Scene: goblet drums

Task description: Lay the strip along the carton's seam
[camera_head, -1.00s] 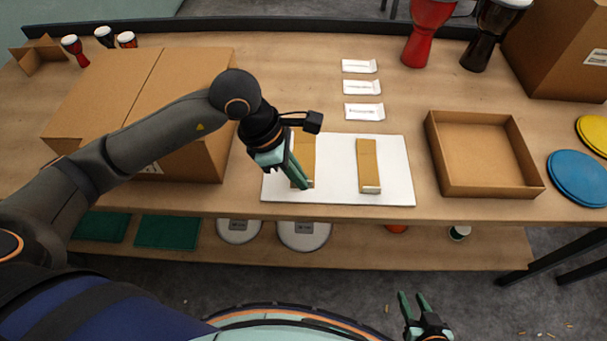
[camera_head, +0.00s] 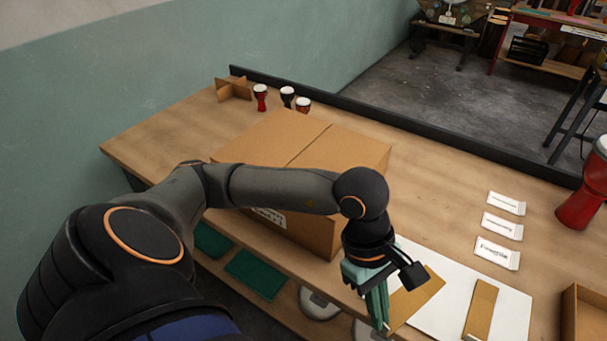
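The closed brown carton (camera_head: 290,137) stands left of the mat, its seam (camera_head: 309,144) running across the top, with no strip on it. My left arm passes in front of the carton and hides part of it. My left gripper (camera_head: 378,308) is right of the carton's near corner, its fingers close together at the edge of a tan strip (camera_head: 418,298). This strip looks turned and larger than the second tan strip (camera_head: 482,308), which lies on the white mat (camera_head: 512,318). My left gripper appears shut on the first strip. My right gripper is out of view.
Three white packets (camera_head: 500,226) lie behind the mat. A red drum (camera_head: 585,190) and an open tray (camera_head: 588,312) are at the right edge. Small drums (camera_head: 287,97) and a cardboard divider (camera_head: 234,88) stand behind the carton. A dark rail (camera_head: 420,126) borders the table's back.

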